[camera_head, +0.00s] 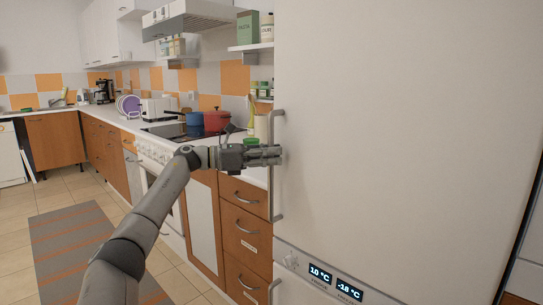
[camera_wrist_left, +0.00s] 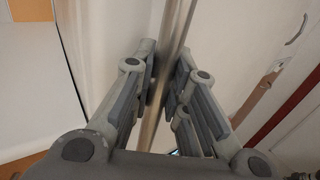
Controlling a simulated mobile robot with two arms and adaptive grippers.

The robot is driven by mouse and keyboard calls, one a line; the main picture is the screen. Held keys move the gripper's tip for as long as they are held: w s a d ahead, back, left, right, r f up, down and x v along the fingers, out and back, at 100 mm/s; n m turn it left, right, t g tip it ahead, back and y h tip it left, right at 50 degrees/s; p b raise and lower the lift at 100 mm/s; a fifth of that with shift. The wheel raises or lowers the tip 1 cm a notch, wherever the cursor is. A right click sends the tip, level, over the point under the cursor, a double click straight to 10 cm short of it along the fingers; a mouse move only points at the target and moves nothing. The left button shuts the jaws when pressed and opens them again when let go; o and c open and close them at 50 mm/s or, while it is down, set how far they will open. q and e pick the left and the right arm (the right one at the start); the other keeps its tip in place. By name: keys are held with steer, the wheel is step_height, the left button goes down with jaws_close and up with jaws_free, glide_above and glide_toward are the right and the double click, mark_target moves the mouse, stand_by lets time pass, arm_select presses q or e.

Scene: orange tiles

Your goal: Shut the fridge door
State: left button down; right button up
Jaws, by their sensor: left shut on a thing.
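The white fridge door (camera_head: 400,120) fills the right half of the head view. Its long vertical metal handle (camera_head: 277,200) runs along the door's left edge. My left gripper (camera_head: 272,155) reaches in from the left and is closed around the middle of this handle. In the left wrist view, the handle bar (camera_wrist_left: 172,45) passes between the finger pads of the gripper (camera_wrist_left: 160,88). No opening into the fridge shows, and I cannot tell from these views whether the door is fully shut. My right gripper is not in view.
A temperature display panel (camera_head: 335,282) sits below the door. Left of the fridge are wooden drawers (camera_head: 246,235), and a stove (camera_head: 185,131) with a red pot (camera_head: 216,121) and blue pot (camera_head: 195,118). A striped rug (camera_head: 85,250) lies on the tiled floor, otherwise clear at left.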

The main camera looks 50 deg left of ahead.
arm_select(q)
steer(key=shift+a+r, duration=0.3)
steer(key=shift+r, duration=0.1)
steer(key=c, duration=1.8)
jaws_free()
steer(key=o, duration=0.4)
steer(key=shift+w+d+f, duration=0.1)
steer(key=shift+w+f, duration=0.1)
steer(key=shift+w, duration=0.25)
steer(key=shift+s, duration=0.1)
steer(key=shift+f, duration=0.15)
steer(key=shift+v, duration=6)
steer(key=shift+d, duration=0.1)
